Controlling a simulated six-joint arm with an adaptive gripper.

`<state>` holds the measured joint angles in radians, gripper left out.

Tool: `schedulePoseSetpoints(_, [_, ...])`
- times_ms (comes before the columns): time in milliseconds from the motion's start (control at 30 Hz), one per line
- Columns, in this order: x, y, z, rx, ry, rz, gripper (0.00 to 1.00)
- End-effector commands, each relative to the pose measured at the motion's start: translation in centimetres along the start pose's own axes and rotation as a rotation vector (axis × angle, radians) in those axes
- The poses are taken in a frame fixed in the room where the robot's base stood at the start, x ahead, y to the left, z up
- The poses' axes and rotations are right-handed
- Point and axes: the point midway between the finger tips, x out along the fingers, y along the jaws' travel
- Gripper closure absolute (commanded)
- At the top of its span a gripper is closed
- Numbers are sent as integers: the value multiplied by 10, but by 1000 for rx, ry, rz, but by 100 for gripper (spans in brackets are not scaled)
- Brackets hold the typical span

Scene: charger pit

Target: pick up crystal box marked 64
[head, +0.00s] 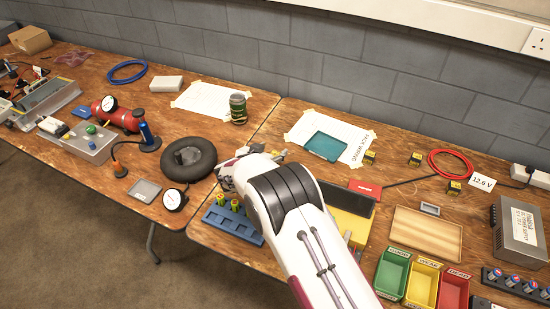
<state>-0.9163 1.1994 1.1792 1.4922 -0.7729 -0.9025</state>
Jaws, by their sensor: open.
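Three small dark boxes with yellow faces stand on the right table: one beside the taped paper (369,157), one further right (415,159) and one below the red cable (454,188). Their markings are too small to read, so I cannot tell which, if any, is marked 64. My gripper (226,179) is open over the seam of the two tables, just right of the black tyre (188,158). Its fingers are small and partly hidden by my wrist. I see nothing between them. My arm covers part of the right table.
A blue rack (233,224) with yellow-topped pieces stands below my gripper. A teal tray (325,146) lies on taped paper. Green (391,274), yellow (422,284) and red bins (453,291) stand near the front, below a wooden tray (426,235). A can (238,108) stands behind.

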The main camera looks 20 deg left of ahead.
Motion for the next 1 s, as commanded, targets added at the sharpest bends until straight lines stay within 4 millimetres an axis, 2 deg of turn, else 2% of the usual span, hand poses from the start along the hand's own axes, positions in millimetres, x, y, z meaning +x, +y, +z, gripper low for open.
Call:
schedulePoseSetpoints(267, [0, 0, 1, -1, 0, 0, 53])
schedulePoseSetpoints(467, [6, 0, 12, -3, 0, 0, 53])
schedulePoseSetpoints(667, [17, 0, 32, -2, -1, 1, 53])
schedulePoseSetpoints(1000, [42, 0, 31, 0, 0, 0, 53])
